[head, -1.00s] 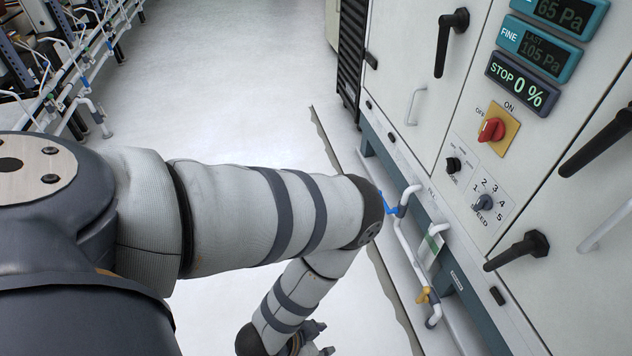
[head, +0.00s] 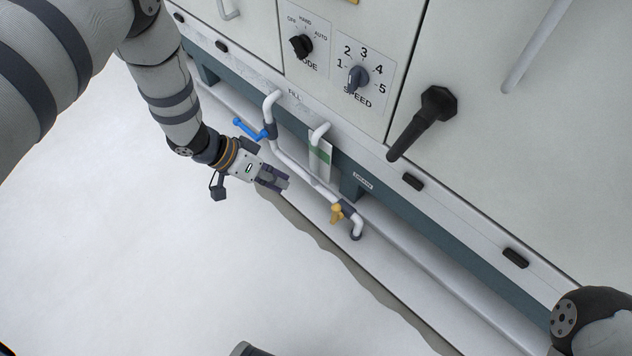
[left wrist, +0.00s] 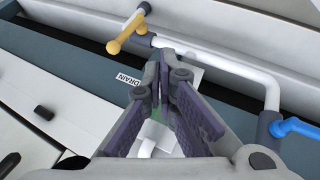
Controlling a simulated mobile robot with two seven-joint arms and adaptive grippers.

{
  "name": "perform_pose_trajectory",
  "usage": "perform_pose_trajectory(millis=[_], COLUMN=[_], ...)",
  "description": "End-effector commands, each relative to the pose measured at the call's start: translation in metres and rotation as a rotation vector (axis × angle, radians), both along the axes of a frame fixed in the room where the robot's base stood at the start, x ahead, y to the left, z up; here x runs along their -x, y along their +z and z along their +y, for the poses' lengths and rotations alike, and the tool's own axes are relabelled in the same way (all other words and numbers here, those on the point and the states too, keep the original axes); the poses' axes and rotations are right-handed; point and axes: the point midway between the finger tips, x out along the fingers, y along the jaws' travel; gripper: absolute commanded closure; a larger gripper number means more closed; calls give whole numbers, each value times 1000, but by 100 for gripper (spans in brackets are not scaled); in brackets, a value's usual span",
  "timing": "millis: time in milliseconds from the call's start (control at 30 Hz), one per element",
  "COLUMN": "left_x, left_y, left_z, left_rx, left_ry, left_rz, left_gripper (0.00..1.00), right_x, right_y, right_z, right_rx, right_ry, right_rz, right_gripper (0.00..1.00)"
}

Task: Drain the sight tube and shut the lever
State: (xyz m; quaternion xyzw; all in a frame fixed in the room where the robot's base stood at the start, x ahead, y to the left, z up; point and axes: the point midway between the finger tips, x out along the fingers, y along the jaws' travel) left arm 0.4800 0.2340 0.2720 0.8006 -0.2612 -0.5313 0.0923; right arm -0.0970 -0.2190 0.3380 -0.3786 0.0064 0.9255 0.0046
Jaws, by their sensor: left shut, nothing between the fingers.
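The yellow drain lever (head: 337,213) sits low on the white pipe (head: 295,167) under the cabinet. It also shows at the top of the left wrist view (left wrist: 124,36), with a DRAIN label (left wrist: 130,80) near it. A plate with a green band (head: 320,158) hangs below a short white pipe stub; I cannot tell the liquid level in the sight tube. A blue lever (head: 248,130) sits higher on the pipe, below FILL. My left gripper (head: 280,180) is shut and empty, in front of the pipe between the two levers, apart from the yellow one. My right gripper is out of view.
The white cabinet front carries a mode knob (head: 301,46), a speed knob (head: 358,79) and a black handle (head: 424,122) that sticks out. A teal base rail (head: 430,235) runs behind the pipe. The floor (head: 130,250) at left is clear.

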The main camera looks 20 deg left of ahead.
Motion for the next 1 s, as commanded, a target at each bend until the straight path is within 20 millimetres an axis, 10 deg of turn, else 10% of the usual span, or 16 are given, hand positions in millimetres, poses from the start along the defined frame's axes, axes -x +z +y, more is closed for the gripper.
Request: perform_pose_trajectory(millis=[533, 1000], left_x=[-30, -24], left_y=[-83, -77], left_z=[-52, -91], left_rx=[-2, -2], left_ry=[-9, -7], left_rz=[3, 0], left_gripper=[100, 100], right_x=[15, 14], right_y=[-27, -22], right_z=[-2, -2], right_rx=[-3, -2], right_ry=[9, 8], right_rz=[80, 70], right_gripper=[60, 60])
